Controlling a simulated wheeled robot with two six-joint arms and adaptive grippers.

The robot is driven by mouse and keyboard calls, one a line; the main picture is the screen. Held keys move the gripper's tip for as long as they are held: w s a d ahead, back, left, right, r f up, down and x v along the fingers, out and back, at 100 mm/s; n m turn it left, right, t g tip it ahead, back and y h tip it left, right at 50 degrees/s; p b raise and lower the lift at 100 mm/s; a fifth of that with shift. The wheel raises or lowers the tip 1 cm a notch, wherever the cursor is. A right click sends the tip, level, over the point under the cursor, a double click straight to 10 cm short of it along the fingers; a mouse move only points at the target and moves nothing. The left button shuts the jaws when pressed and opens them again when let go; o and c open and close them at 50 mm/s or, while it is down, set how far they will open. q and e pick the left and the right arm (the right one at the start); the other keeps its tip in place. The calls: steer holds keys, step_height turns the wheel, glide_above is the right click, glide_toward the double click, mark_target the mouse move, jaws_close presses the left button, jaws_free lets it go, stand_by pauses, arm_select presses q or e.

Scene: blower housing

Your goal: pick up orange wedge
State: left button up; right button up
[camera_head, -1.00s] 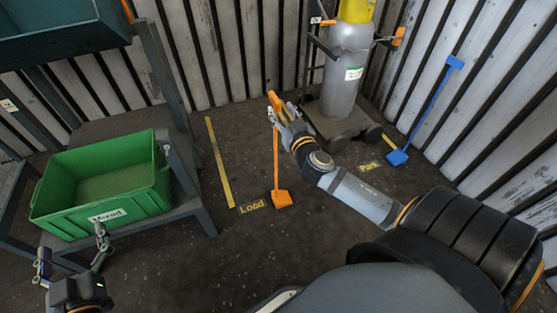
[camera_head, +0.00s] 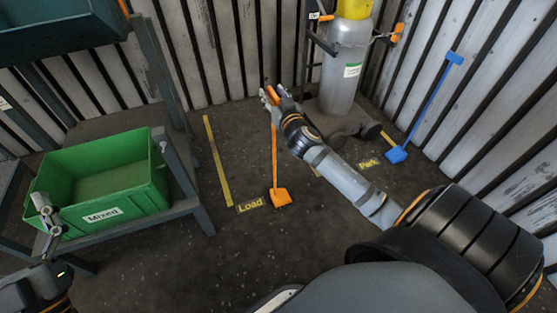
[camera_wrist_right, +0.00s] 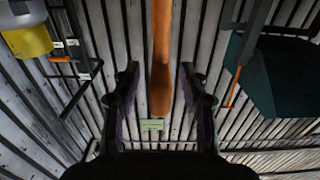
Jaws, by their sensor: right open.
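The orange wedge (camera_head: 282,198) sits on the floor beside the "Load" label, with a long thin orange handle rising from it. The handle's thick grip also shows in the right wrist view (camera_wrist_right: 161,80), coming down from the top between the two fingers. My right gripper (camera_head: 270,94) is at the top of the handle. In its wrist view the right gripper (camera_wrist_right: 159,88) is open, with a finger on each side of the grip and gaps between. My left gripper (camera_head: 47,212) is in front of the green bin; its jaw gap is unclear.
A green bin (camera_head: 139,207) labelled "Mixed" stands on a shelf rack at left. A grey gas cylinder (camera_head: 341,90) stands behind my right arm. A blue wedge (camera_head: 397,155) with a long handle is by the right wall, near "Park". Floor near the front is clear.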

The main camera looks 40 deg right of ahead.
jaws_close()
stand_by(0.8)
steer(key=shift+r, duration=0.15)
step_height(320, 180, up, 2)
steer(key=shift+r+p, duration=0.1)
steer(key=shift+p, duration=0.6)
arm_select(q)
step_height(320, 180, down, 22)
steer(key=n+g+p, duration=0.1)
steer(key=g, duration=0.9)
arm_select(e)
step_height(320, 180, up, 3)
steer(key=shift+f, duration=0.1)
step_height(320, 180, up, 2)
steer(key=shift+r+p, duration=0.1)
steer(key=shift+p, duration=0.6)
step_height(320, 180, up, 2)
steer(key=shift+r+p, duration=0.25)
steer(key=shift+p, duration=0.3)
arm_select(q)
steer(key=s+d+f+g, duration=0.1)
steer(key=s+f+g, duration=0.8)
steer(key=s+f, duration=0.5)
steer(key=shift+s+d+f+g, duration=0.15)
steer(key=shift+d+f+g, duration=0.2)
steer(key=shift+f, duration=0.35)
arm_select(e)
steer(key=shift+a, duration=0.1)
